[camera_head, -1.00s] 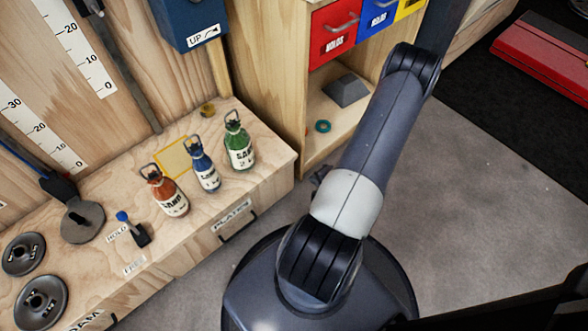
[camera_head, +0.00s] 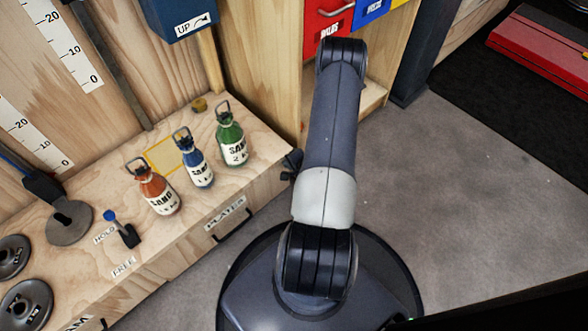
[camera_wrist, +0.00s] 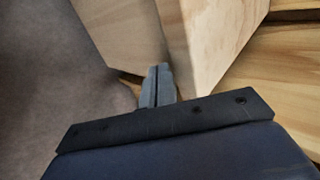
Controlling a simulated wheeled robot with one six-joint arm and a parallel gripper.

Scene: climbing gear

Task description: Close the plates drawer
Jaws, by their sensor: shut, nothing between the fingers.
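The plates drawer (camera_head: 228,213) is in the front of the wooden bench, with a white "PLATES" label and a dark handle (camera_head: 232,224). From this angle I cannot tell how far it stands out. My gripper (camera_head: 291,165) is partly hidden behind my arm, low by the bench's right front corner. In the wrist view, its two fingers (camera_wrist: 158,84) are shut together and empty, pointing at a corner of pale wooden panels (camera_wrist: 205,45). I cannot tell whether they touch the wood.
Orange (camera_head: 155,190), blue (camera_head: 195,162) and green (camera_head: 231,138) sand bottles stand on the bench top (camera_head: 262,150). A small lever (camera_head: 122,230) is left of them. A cabinet with a red drawer (camera_head: 326,22) stands behind. Grey floor (camera_head: 430,190) is clear at right.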

